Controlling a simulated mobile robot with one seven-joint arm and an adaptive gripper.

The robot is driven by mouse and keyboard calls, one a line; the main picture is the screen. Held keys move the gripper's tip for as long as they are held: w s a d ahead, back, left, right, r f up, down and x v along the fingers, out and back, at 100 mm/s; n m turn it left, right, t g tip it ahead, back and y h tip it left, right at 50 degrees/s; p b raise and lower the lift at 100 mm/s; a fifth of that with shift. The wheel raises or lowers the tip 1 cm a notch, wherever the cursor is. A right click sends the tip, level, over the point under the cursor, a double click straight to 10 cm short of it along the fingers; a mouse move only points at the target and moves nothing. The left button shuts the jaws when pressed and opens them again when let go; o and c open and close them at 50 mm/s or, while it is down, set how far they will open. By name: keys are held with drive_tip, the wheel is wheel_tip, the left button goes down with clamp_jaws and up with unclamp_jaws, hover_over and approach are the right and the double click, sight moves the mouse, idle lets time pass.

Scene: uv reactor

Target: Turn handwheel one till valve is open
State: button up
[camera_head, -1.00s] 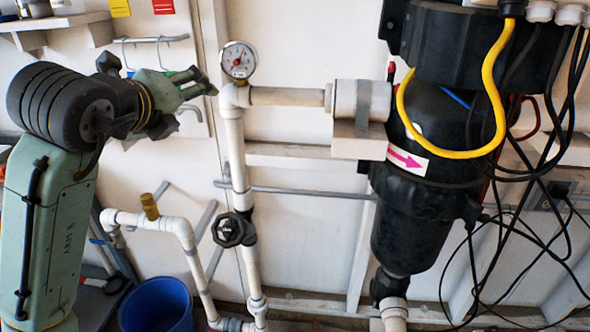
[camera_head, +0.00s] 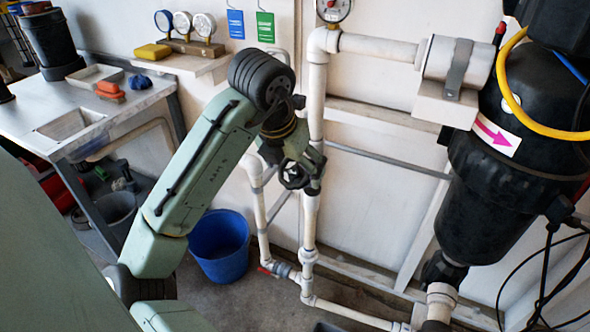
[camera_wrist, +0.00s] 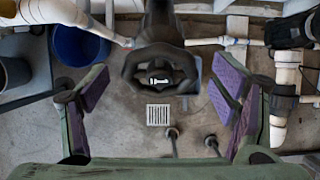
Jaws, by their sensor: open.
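The handwheel (camera_head: 293,178) is a small dark wheel on the white vertical pipe, partly hidden behind my gripper in the head view. My gripper (camera_head: 306,163) is at the handwheel. In the wrist view my gripper (camera_wrist: 162,95) is open, with purple-padded fingers spread wide to the left and right. The dark ring of the handwheel (camera_wrist: 160,52) shows centred in the gap between them, apart from both pads. Whether it lies fully between the fingers in depth I cannot tell.
A black reactor vessel (camera_head: 500,170) with a pink arrow label stands at the right. A blue bucket (camera_head: 220,247) is on the floor below my arm. A metal workbench (camera_head: 80,115) is at the left. A gauge (camera_head: 334,8) tops the pipe.

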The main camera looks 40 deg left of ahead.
drive_tip(key=shift+x, duration=0.85)
drive_tip(key=shift+c, duration=0.2)
drive_tip(key=c, duration=1.1)
